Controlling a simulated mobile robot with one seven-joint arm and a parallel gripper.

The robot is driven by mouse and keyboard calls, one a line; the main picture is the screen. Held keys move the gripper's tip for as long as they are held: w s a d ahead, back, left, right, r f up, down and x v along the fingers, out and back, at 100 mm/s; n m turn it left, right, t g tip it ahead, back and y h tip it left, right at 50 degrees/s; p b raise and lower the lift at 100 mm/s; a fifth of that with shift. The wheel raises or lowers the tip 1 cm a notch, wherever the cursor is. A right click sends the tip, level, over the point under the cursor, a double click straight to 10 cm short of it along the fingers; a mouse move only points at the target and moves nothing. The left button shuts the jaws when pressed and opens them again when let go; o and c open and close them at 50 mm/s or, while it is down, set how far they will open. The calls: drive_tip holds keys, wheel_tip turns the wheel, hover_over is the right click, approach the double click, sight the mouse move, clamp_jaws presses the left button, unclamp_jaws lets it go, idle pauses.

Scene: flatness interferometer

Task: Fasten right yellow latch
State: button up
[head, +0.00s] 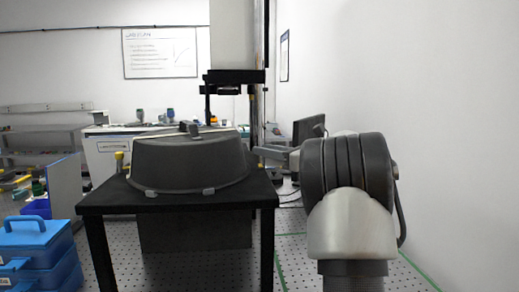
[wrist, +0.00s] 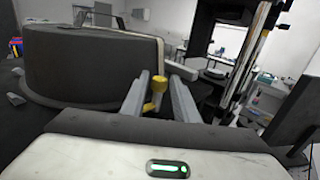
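The right yellow latch (wrist: 157,88) shows in the wrist view as a yellow knob on a short stem, beside the rim of the dark round housing (wrist: 85,65). My gripper (wrist: 160,82) is open, with one grey finger on each side of the latch in that view; I cannot tell whether either finger touches it. In the head view the housing (head: 190,165) sits on the black table (head: 180,205). My gripper (head: 268,152) is at its right side, and the right latch is hidden there. Another yellow latch (head: 119,160) stands at the housing's left side.
A tall column with a black bracket (head: 234,76) rises behind the housing. A monitor (head: 308,129) stands behind my arm on the right. Blue toolboxes (head: 38,250) are at the lower left. A wall lies to the right.

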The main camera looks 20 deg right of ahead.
drive_tip(key=shift+x, duration=1.45)
clamp_jaws()
